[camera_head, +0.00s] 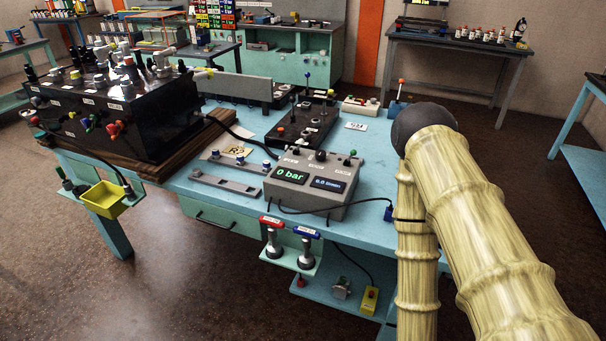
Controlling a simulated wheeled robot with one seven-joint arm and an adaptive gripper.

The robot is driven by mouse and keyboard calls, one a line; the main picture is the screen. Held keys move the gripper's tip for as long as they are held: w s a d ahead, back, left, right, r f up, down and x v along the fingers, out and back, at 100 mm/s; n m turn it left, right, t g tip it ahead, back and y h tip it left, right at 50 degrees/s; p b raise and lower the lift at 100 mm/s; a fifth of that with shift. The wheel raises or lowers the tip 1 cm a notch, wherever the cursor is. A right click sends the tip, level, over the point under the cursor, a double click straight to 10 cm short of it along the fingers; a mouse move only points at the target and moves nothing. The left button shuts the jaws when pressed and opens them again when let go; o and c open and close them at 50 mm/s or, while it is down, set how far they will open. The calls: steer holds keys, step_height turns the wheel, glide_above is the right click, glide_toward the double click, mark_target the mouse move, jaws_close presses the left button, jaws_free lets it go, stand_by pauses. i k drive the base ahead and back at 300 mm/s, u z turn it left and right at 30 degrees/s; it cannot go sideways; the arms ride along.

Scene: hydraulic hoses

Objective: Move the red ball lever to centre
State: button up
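A lever with a red-orange ball top (401,81) stands at the back right of the blue table, on a small blue base (398,106). It looks roughly upright; its exact position is too small to tell. A second lever with a blue ball (307,75) rises from the black valve block (300,126) in the middle of the table. My gripper is not in view; only my pale sleeved arm shows at the right.
A large black manifold (110,125) with many fittings stands on a wooden base at left. A yellow bin (103,199) hangs at the table's front left. Red- and blue-tagged hose ends (273,240) sit at the front edge. Dark cables cross the table (375,228). Brown floor in front is clear.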

mark_target(34, 120)
steer(key=u, duration=2.3)
steer(key=i, duration=2.8)
steer(key=z, duration=0.85)
